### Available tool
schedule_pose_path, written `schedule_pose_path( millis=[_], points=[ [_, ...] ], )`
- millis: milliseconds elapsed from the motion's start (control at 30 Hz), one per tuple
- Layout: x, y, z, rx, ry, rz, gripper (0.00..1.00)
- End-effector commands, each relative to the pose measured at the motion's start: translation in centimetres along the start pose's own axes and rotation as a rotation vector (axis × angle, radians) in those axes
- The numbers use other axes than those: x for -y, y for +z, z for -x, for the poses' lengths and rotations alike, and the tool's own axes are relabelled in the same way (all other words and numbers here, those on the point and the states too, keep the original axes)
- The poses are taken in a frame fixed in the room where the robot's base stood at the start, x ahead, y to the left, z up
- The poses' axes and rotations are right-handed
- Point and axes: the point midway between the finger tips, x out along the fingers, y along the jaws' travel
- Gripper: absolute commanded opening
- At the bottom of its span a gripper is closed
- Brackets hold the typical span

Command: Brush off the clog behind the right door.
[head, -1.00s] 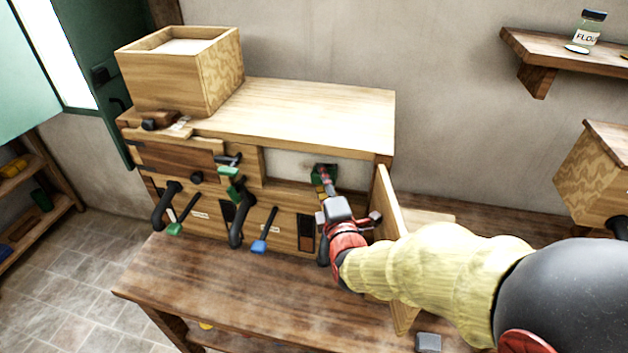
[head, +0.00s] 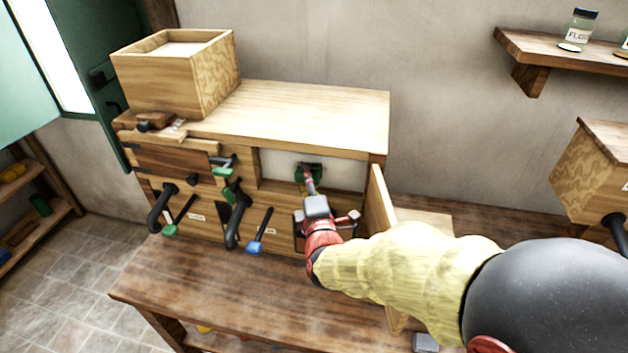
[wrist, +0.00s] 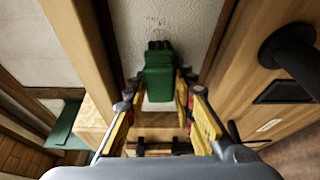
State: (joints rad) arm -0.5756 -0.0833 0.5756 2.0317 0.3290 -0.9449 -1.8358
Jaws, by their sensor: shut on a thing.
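My gripper (head: 309,190) is shut on a green brush (head: 310,171) and holds it in the open right bay of the wooden mill cabinet (head: 310,110). In the wrist view, the green brush (wrist: 159,80) sits between the fingertips with its dark bristles pointing away from me, in front of a pale speckled wall (wrist: 185,25). The right door (head: 381,205) stands swung open to the right of my gripper. Small dark specks show on the pale wall above the bristles; I cannot tell whether they are the clog. My arm and gripper hide the lower part of the bay.
The cabinet front left of the bay carries black curved handles (head: 236,222), a blue-tipped lever (head: 260,232) and a green-tipped lever (head: 178,217). An open wooden hopper (head: 205,75) stands on top. The wooden table (head: 230,285) is mostly clear in front.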

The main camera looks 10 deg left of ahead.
Motion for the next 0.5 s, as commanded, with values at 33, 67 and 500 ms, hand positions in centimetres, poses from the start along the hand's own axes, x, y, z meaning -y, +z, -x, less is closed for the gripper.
schedule_pose_path(
  millis=[33,67,500],
  points=[
    [-0.1,-0.2,-0.1,-0.001,0.001,0.0,0.01],
    [-0.1,-0.3,-0.2,-0.002,0.001,0.0,0.01],
    [-0.5,-3.0,-1.6,-0.002,0.003,-0.001,0.01]
  ],
)
